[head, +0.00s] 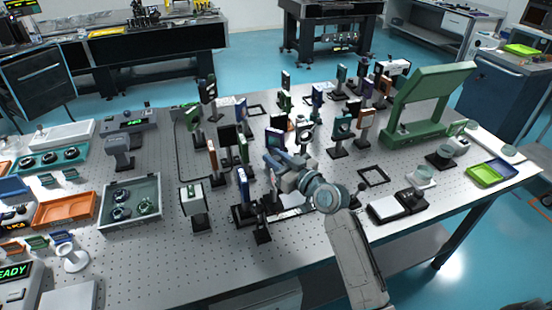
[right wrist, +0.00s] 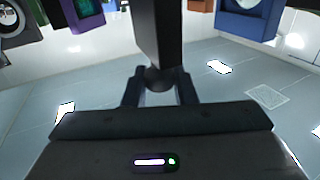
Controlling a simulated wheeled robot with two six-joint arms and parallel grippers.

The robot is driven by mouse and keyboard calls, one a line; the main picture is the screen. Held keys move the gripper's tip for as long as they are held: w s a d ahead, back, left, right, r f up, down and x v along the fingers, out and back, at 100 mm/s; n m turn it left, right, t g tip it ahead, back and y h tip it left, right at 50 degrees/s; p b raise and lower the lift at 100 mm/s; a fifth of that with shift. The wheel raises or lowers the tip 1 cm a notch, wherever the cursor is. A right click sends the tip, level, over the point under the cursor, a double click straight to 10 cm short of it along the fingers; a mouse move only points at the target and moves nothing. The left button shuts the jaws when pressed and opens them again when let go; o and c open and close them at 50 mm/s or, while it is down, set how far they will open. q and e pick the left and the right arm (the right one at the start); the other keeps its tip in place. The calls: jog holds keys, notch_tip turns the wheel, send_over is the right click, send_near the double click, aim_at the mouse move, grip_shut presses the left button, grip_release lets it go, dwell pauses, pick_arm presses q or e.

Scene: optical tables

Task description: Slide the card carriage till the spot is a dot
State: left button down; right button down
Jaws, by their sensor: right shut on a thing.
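My right gripper (head: 274,166) reaches in from the lower right among the optics in the middle of the table. In the right wrist view its two fingers (right wrist: 158,92) are shut around a dark upright post (right wrist: 156,40), with the post's lower end between them. I cannot tell for certain that this post belongs to the card carriage. A dark-faced framed plate (head: 276,139) stands just behind the gripper. I cannot make out the light spot. My left gripper is not in view.
Many mounted optics crowd the middle of the perforated table (head: 165,262). A large green frame (head: 428,100) stands at the right rear. A grey tray (head: 110,228) and an orange tray (head: 65,209) are at the left.

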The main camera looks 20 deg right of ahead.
jog(key=d+b, duration=0.1)
jog(key=d, duration=0.2)
jog(key=shift+d+b, duration=0.1)
jog(key=shift+b, duration=0.25)
jog(key=c, duration=1.2)
grip_release()
jog(key=shift+c, duration=0.2)
jog(key=b+v, duration=0.2)
jog(key=v, duration=0.8)
jog(key=shift+s+b, duration=0.3)
jog(key=shift+s, duration=0.05)
jog(key=shift+d, duration=0.1)
